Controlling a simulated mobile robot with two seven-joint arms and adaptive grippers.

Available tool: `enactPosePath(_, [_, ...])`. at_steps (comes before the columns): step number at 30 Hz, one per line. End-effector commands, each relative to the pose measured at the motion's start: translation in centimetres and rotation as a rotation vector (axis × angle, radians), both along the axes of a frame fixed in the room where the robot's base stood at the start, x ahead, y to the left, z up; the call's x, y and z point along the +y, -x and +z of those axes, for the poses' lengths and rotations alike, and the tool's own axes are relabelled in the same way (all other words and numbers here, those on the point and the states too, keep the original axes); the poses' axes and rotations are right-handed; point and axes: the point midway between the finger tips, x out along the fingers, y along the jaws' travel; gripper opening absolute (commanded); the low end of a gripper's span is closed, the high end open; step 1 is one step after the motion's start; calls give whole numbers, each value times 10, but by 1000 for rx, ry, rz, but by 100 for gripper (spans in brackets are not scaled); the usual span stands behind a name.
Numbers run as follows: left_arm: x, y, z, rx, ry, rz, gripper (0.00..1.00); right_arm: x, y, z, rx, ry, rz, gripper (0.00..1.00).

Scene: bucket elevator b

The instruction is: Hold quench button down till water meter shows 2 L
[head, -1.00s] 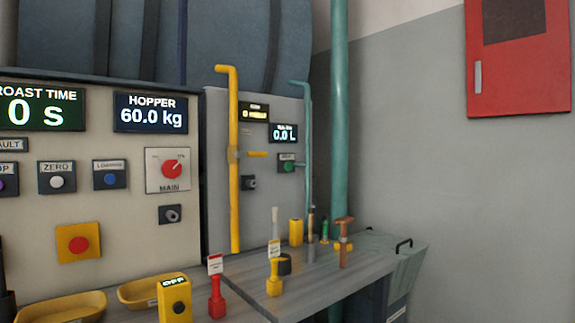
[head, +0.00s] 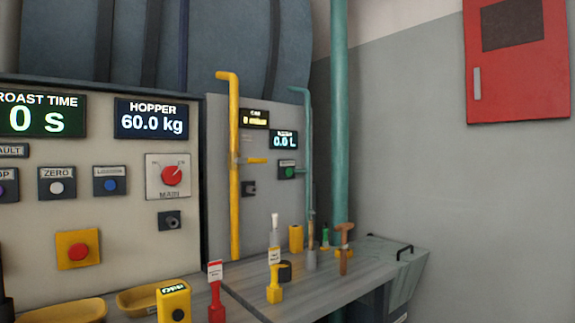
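The likely quench button is a green button (head: 288,172) on a dark plate with a label too small to read, on the grey side panel (head: 262,205). Above it the water meter (head: 284,141) shows 0.0 L. A thin teal pipe (head: 308,150) runs down beside them at the panel's right edge. Neither of my grippers is in the head view, and nothing touches the button.
A yellow pipe (head: 235,190) with a side lever stands left of the button. The grey bench (head: 330,278) below holds a red tagged item (head: 216,295), a yellow tagged item (head: 274,280) and several small tools. A red wall cabinet (head: 517,60) hangs at right.

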Motion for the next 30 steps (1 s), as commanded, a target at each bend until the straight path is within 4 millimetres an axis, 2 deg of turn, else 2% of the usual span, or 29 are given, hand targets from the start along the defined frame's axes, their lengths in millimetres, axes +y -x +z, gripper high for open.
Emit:
enactPosePath(24, [0,0,0,0,0,0,0,0,0,0,0,0,0,40])
enactPosePath(25, [0,0,0,0,0,0,0,0,0,0,0,0,0,35])
enactPosePath(30, [0,0,0,0,0,0,0,0,0,0,0,0,0,0])
